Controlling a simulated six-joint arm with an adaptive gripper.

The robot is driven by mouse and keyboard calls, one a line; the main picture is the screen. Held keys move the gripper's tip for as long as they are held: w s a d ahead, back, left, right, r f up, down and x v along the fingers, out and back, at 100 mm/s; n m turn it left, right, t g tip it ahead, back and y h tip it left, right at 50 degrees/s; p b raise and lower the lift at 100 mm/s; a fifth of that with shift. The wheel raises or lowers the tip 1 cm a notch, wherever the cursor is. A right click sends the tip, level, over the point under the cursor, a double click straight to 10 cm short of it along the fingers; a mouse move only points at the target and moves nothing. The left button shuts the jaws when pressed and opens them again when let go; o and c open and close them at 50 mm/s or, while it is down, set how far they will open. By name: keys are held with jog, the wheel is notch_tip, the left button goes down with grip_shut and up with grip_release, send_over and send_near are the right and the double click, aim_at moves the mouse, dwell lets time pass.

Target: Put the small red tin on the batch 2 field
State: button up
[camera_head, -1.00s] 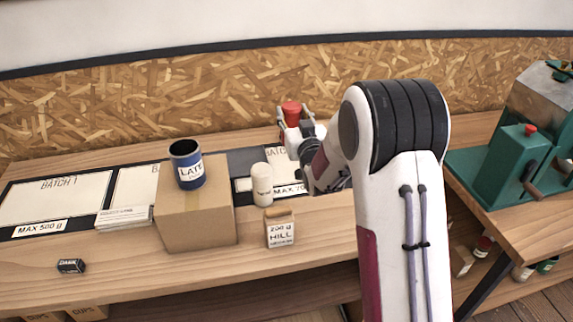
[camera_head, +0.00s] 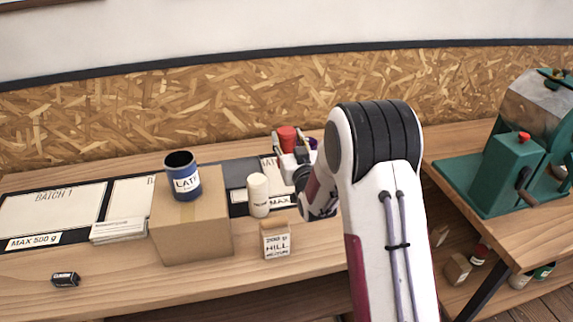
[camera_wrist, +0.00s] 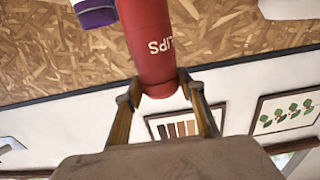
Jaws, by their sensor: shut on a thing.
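The small red tin (camera_head: 287,139) is in my gripper (camera_head: 290,148), near the back edge of the bench by the right-hand field. I cannot tell whether the tin touches the bench. The right-hand field (camera_head: 270,168) has a "BAT..." heading with its number hidden by my arm. A middle pale field (camera_head: 130,195) is partly covered by a cardboard box; I cannot read its number. The left field (camera_head: 60,205) reads "BATCH 1".
The cardboard box (camera_head: 190,230) carries a blue tin (camera_head: 183,178). A purple item (camera_wrist: 95,12) is beside the held tin. A green machine (camera_head: 510,175) stands right.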

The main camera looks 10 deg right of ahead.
aim_at(288, 151)
jog(key=shift+f, duration=2.1)
jog(key=shift+f, duration=0.1)
jog(key=shift+f, duration=1.75)
jog(key=shift+f, duration=0.15)
jog(key=o, duration=1.3)
jog(key=shift+o, duration=0.2)
jog(key=s, duration=1.2)
jog(key=shift+o, duration=0.4)
